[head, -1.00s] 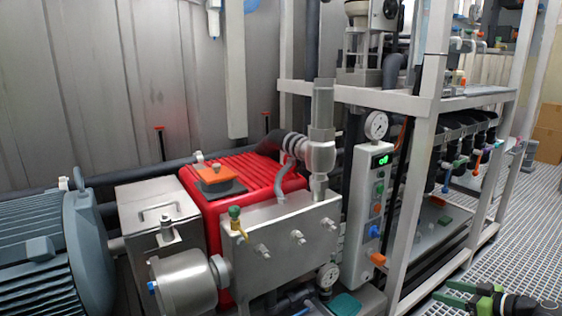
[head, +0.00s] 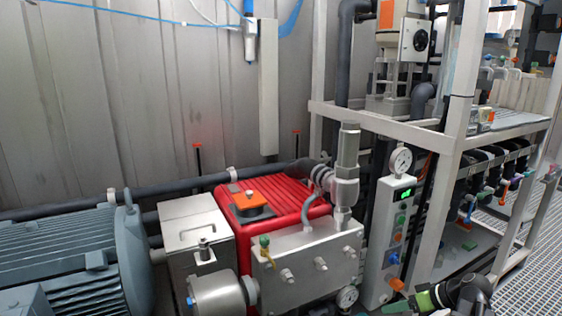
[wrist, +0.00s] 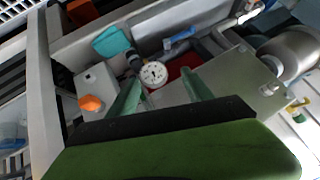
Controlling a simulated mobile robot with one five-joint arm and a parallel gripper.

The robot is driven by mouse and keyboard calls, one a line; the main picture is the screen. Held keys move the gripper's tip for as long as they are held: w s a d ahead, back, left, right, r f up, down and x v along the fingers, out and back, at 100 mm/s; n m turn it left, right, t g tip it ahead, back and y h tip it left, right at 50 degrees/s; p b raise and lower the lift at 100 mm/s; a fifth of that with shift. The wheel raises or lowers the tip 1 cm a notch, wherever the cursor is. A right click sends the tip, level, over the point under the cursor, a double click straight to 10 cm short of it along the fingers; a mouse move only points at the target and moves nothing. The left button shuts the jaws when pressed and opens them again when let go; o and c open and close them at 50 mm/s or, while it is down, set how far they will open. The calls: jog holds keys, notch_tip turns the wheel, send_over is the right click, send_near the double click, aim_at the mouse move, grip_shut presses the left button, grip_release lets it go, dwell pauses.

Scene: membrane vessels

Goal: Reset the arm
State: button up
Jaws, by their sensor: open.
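My gripper (head: 402,302) shows at the bottom right of the head view, green and black, partly cut off by the lower edge. It is in front of the foot of the white control panel. In the wrist view my gripper (wrist: 162,88) has its two pale green fingers spread apart, with nothing held between them. A round white pressure gauge (wrist: 154,74) shows between and beyond the fingers. I cannot tell how far off it is.
A red pump (head: 290,207) with a steel block stands in the middle, a grey motor (head: 70,255) at left. The control panel (head: 392,235) has a green display and an orange knob (head: 397,284). A white frame rack (head: 455,130) stands at right, with grated floor (head: 530,275) beyond.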

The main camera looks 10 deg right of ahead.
jog(key=w+a+r+g+h+p, duration=0.1)
jog(key=a+r+g+h+p, duration=0.1)
jog(key=a+r+p, duration=0.4)
jog(key=w+a+r+m+g+h+p, duration=0.1)
jog(key=a+r+p, duration=0.4)
jog(key=a, duration=1)
jog(key=w+a+r+m+g+h+p, duration=0.1)
jog(key=a+r+g+p, duration=0.3)
jog(key=a+p, duration=0.7)
notch_tip(320, 180, up, 3)
jog(key=shift+w+a+f+h, duration=0.2)
jog(key=shift+w+h, duration=0.25)
jog(key=shift+h, duration=0.35)
jog(key=shift+o, duration=0.4)
jog(key=shift+a, duration=0.1)
